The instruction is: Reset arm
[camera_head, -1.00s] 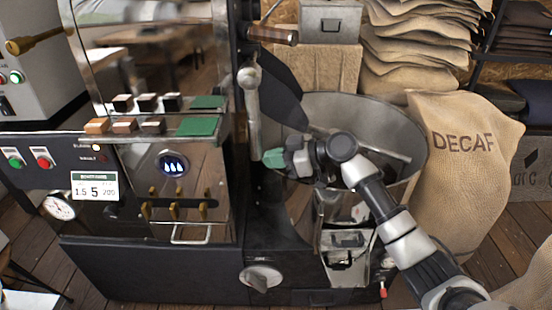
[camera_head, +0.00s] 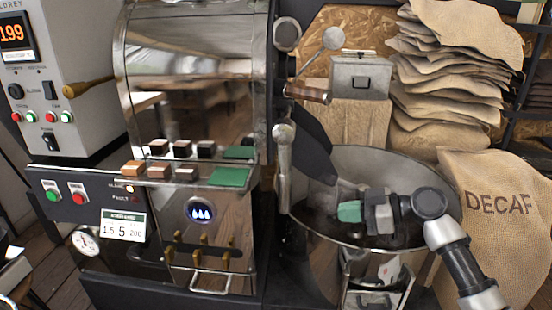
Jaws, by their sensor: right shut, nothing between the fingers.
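My right arm reaches in from the lower right. Its gripper (camera_head: 349,211) has green fingertips, is shut and empty, and points left over the round metal cooling bin (camera_head: 450,205) of the roaster. It is to the right of the upright metal lever (camera_head: 284,165) on the roaster front and apart from it. My left gripper is not in view.
The shiny roaster (camera_head: 195,75) with its panel fills the centre left, with bean samples and a green block (camera_head: 228,176) on a ledge. A DECAF sack (camera_head: 500,225) stands right of the bin. Stacked sacks (camera_head: 450,70) are behind. A grey control cabinet (camera_head: 65,80) stands left.

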